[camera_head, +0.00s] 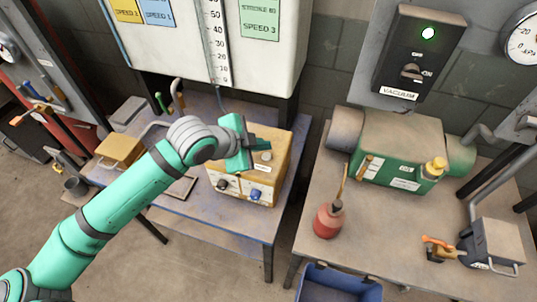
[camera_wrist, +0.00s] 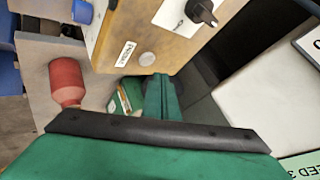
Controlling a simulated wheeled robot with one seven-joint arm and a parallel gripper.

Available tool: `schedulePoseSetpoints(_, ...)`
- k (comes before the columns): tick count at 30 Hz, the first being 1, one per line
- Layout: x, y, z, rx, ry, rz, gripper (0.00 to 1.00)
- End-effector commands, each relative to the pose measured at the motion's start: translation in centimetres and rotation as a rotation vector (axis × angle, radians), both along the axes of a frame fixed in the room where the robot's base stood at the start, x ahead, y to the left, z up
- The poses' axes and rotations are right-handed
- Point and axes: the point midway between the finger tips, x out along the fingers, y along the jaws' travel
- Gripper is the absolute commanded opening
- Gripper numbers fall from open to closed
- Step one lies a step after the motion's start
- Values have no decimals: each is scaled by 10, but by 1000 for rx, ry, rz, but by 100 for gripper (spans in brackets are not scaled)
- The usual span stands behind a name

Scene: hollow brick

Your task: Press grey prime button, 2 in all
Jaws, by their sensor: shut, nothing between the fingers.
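The grey prime button (camera_head: 266,156) is a small round disc on top of a yellow box (camera_head: 281,160). A white label lies beside it. In the wrist view the button (camera_wrist: 147,59) shows next to a label that reads PRIME. My gripper (camera_head: 268,144) is shut and empty, just behind the button in the head view. In the wrist view my fingertips (camera_wrist: 161,76) are close to the button's edge; whether they touch it I cannot tell.
The box's front carries a black knob (camera_head: 222,185) and a blue knob (camera_head: 257,194). A white gauge panel (camera_head: 180,55) hangs behind. On the right table stand a red oil can (camera_head: 328,221) and a green pump (camera_head: 400,150). A vacuum switch box (camera_head: 420,50) shows a lit green lamp.

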Motion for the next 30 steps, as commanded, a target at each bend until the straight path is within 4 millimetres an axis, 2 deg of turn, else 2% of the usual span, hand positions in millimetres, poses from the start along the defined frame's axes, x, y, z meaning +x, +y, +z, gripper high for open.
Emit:
schedulePoseSetpoints(9,0,7,29,1,-4,12,0)
schedulePoseSetpoints(14,0,9,38,0,-1,14,0)
schedulePoseSetpoints(30,0,-2,40,0,-1,-4,0)
